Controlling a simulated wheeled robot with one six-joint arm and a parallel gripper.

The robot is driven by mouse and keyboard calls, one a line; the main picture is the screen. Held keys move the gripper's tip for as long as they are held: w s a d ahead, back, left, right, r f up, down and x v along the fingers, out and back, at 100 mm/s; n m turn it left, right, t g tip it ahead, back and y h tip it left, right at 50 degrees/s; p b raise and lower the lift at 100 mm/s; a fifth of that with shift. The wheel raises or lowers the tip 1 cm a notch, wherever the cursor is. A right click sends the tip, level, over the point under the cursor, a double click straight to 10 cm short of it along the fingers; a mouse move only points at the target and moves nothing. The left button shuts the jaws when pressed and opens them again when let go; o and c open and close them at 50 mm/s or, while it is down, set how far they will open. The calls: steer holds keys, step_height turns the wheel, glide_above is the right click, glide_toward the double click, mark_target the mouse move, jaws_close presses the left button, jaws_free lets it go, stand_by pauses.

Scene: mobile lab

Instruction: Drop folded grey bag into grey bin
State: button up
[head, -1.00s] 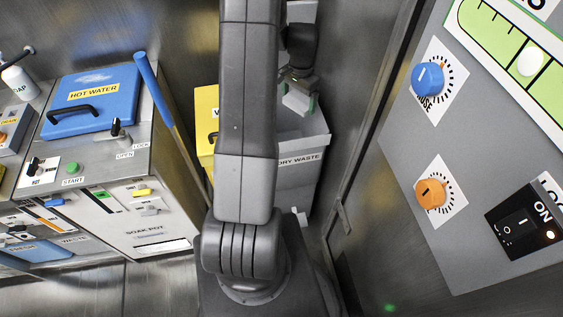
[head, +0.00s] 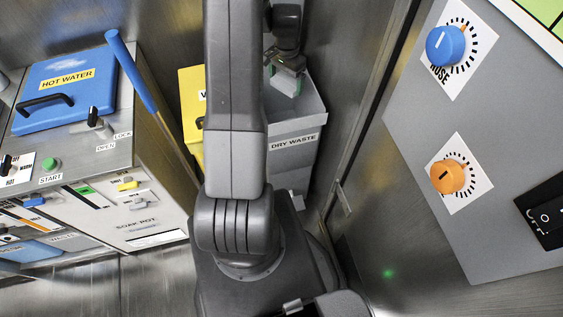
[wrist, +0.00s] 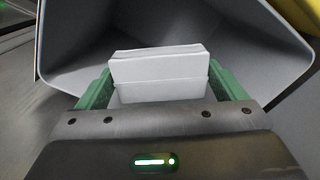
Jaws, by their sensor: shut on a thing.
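The folded grey bag (wrist: 160,72) is a pale grey flat block in the wrist view, between the green fingers of my gripper (wrist: 162,90). My gripper is shut on it. In the head view the bag (head: 284,83) shows below my gripper (head: 287,78), at the open top of the grey bin. The grey bin (head: 293,150) is labelled DRY WASTE and stands behind my arm, which hides its left part. In the wrist view the bin's inner walls (wrist: 215,30) surround the bag on the far side and both sides.
A yellow bin (head: 191,120) stands left of the grey bin, partly behind my arm. A grey panel with a blue knob (head: 445,48) and an orange knob (head: 447,176) is at right.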

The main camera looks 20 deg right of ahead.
steer(key=o, duration=0.7)
step_height(320, 180, up, 14)
steer(key=shift+f+p, duration=0.15)
steer(key=shift+p, duration=0.15)
step_height(320, 180, down, 14)
steer(key=shift+r, duration=0.15)
step_height(320, 180, up, 3)
steer(key=shift+r+p, duration=0.1)
steer(key=shift+p, duration=0.75)
steer(key=shift+r, duration=0.45)
